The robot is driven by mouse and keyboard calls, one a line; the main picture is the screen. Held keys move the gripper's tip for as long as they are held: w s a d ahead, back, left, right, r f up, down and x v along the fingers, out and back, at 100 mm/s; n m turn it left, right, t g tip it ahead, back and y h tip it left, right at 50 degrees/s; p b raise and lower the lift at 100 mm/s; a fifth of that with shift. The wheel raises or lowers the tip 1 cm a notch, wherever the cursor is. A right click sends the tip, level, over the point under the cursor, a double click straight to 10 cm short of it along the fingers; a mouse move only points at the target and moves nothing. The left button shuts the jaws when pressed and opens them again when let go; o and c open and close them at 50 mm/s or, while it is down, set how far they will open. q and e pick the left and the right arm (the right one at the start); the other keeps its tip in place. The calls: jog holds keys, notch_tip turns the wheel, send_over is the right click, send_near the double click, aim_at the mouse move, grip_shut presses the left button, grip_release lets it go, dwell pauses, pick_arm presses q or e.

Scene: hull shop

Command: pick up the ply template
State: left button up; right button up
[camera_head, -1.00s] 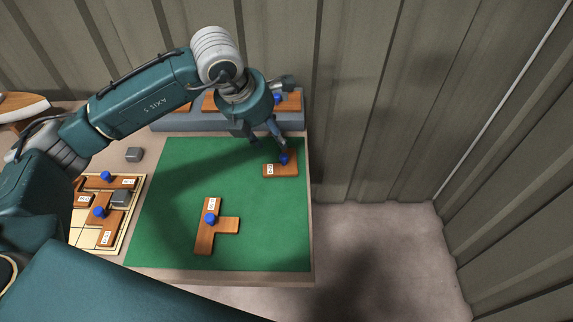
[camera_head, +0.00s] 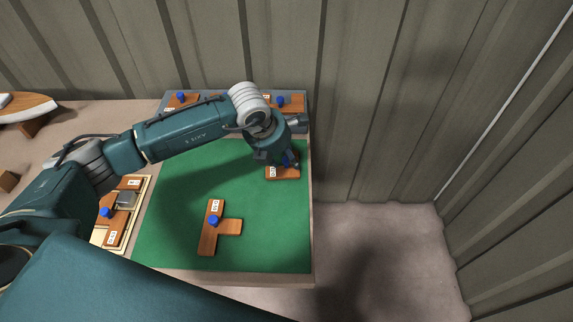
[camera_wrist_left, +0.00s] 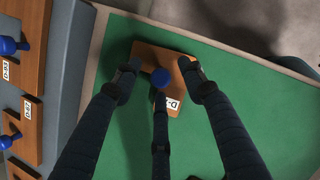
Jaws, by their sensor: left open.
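A brown ply template (camera_head: 284,174) with a white label lies on the green mat near its back right. It also shows in the left wrist view (camera_wrist_left: 150,54), with a blue knob (camera_wrist_left: 160,78) on top. My left gripper (camera_head: 284,161) is directly over this template and hides much of it in the head view. In the left wrist view the gripper (camera_wrist_left: 160,88) is open, its dark fingers spread around the knob. I cannot tell whether any finger touches it. A second, T-shaped ply template (camera_head: 209,239) with a blue knob lies nearer on the mat. My right gripper is out of view.
The green mat (camera_head: 270,218) is otherwise clear. A grey raised rack (camera_wrist_left: 67,85) with more labelled templates runs along the back. A pale tray (camera_head: 145,190) at the left holds templates and a grey block (camera_head: 126,200). A ribbed wall stands behind.

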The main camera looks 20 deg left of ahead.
pick_arm(q)
grip_shut()
dwell(0.3)
